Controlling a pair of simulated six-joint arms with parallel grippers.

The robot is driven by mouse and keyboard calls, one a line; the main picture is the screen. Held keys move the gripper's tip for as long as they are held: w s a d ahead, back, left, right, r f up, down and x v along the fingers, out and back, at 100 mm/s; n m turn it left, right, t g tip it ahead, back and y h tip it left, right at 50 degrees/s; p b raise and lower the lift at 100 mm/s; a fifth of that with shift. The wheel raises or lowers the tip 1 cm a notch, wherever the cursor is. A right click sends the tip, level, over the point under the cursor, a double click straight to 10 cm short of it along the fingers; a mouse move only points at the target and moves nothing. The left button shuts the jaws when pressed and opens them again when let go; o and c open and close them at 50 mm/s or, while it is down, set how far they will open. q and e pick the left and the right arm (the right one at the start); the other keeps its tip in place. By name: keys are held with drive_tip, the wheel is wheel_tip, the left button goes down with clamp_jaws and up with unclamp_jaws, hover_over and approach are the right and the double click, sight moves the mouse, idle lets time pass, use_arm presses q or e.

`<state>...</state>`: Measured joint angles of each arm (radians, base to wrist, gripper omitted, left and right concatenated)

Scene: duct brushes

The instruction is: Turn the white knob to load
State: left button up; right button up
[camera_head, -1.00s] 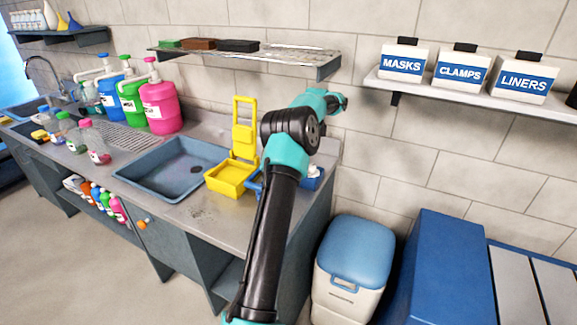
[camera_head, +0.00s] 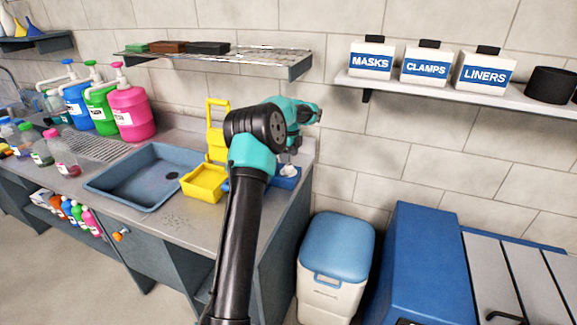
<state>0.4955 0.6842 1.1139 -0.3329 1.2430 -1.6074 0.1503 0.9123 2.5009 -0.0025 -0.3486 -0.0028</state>
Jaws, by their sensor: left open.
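The white knob (camera_head: 289,170) sits on a small blue box (camera_head: 286,183) at the right end of the counter, close to the wall. It is small, and any marking such as "load" is too small to read. My left arm rises from the bottom of the head view, and its gripper (camera_head: 291,150) is just above the knob, pointing down. The left gripper is open. The fingers are small and partly hidden, and I cannot tell whether they touch the knob. My right gripper is not in view.
A yellow wringer bucket (camera_head: 203,184) stands left of the box, beside a blue sink (camera_head: 140,180). A wire shelf (camera_head: 270,58) hangs above. A blue-lidded cooler (camera_head: 337,245) and a blue cabinet (camera_head: 425,255) stand on the floor to the right.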

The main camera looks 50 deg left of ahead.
sight(289, 166)
use_arm(q)
wheel_tip(289, 166, down, 5)
drive_tip(key=shift+s+r, duration=0.1)
drive_tip(key=shift+s, duration=0.05)
drive_tip(key=c, duration=0.9)
drive_tip(key=shift+n, duration=0.3)
drive_tip(key=shift+n, duration=1.3)
drive_tip(key=shift+c, duration=0.2)
drive_tip(key=o, duration=0.9)
